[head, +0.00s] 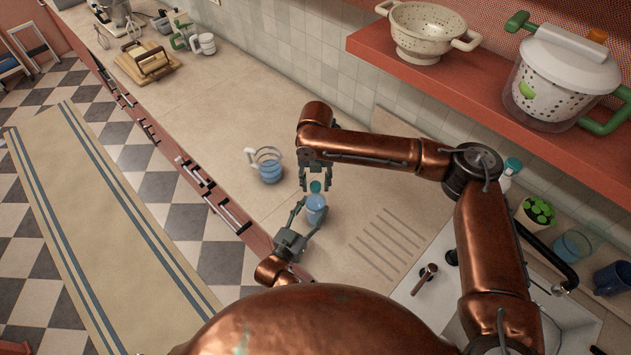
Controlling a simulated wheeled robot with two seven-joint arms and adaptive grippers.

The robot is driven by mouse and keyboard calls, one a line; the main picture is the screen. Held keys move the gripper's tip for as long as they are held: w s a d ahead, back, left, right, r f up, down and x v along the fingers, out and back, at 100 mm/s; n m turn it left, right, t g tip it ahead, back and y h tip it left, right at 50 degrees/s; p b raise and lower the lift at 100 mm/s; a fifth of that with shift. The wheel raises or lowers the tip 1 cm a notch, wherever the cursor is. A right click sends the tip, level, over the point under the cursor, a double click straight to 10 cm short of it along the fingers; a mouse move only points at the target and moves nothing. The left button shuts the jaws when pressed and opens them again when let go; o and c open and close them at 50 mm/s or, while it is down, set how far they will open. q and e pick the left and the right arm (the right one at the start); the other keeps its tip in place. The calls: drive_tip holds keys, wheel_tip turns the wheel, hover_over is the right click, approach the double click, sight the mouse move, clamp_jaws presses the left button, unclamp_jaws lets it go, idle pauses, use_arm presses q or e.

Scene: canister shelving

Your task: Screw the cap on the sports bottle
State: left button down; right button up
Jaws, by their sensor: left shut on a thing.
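The sports bottle (316,208) is blue and see-through and stands on the counter near its front edge. A teal cap (315,187) sits at the bottle's top; I cannot tell whether it is threaded on. My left gripper (310,213) comes in low from the front and is shut on the bottle's body, one finger on each side. My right gripper (316,184) points down from above. Its fingers are spread on either side of the cap, with gaps visible between them and it.
A clear jug (267,165) with blue liquid stands left of the bottle. A ridged drainboard (388,243) and sink lie to the right. A red shelf (480,95) with a colander (425,32) overhangs the back right. The counter further left is mostly clear.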

drive_tip(key=shift+c, duration=0.2)
clamp_jaws()
